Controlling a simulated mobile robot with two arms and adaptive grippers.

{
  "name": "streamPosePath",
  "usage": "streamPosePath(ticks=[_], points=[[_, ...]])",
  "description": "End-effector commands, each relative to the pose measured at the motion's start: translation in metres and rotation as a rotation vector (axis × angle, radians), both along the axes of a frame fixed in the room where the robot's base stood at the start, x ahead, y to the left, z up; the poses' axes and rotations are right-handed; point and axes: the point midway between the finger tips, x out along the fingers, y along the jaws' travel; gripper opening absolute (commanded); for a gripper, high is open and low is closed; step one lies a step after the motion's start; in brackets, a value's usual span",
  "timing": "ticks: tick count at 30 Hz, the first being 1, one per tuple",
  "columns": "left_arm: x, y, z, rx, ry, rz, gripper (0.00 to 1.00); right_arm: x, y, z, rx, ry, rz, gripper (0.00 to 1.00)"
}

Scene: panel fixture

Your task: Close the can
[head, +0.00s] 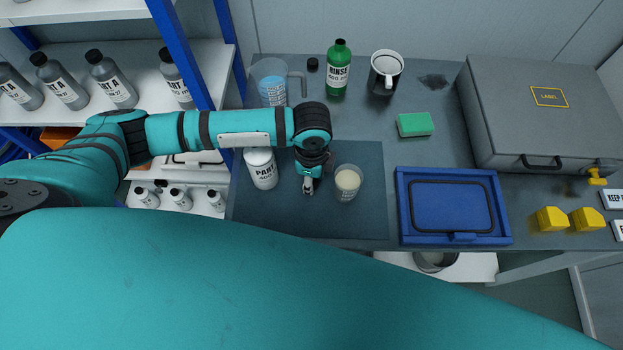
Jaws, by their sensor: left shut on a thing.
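A white can (262,171) with a "PART" label stands upright on the dark mat (352,224), at the mat's left side. My arm passes just behind it, and I cannot tell whether its top is open or covered. My left gripper (308,187) points down over the mat, to the right of the can and apart from it. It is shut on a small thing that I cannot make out. My right gripper is not in view.
A cup of pale liquid (347,182) stands close right of my left gripper. Behind are a pitcher (271,90), a black cap (312,64), a green rinse bottle (338,70) and a mug (385,72). A blue tray (403,215) lies right.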

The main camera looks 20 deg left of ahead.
Motion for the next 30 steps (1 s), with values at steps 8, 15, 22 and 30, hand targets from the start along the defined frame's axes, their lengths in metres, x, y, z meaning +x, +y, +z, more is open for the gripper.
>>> streamPosePath(ticks=[8, 15, 22, 30], points=[[0.001, 0.0, 0.01, -0.002, -0.002, 0.001, 0.22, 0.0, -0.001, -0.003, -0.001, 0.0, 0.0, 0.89], [-0.009, -0.004, 0.034, -0.001, 0.002, -0.003, 0.22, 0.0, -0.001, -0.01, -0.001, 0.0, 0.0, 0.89], [-0.06, -0.024, 0.039, -0.004, 0.002, -0.007, 0.22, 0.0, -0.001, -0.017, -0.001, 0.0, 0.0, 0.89], [-0.12, -0.047, 0.046, -0.003, 0.001, -0.004, 0.22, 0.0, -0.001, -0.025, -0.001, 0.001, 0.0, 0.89]])
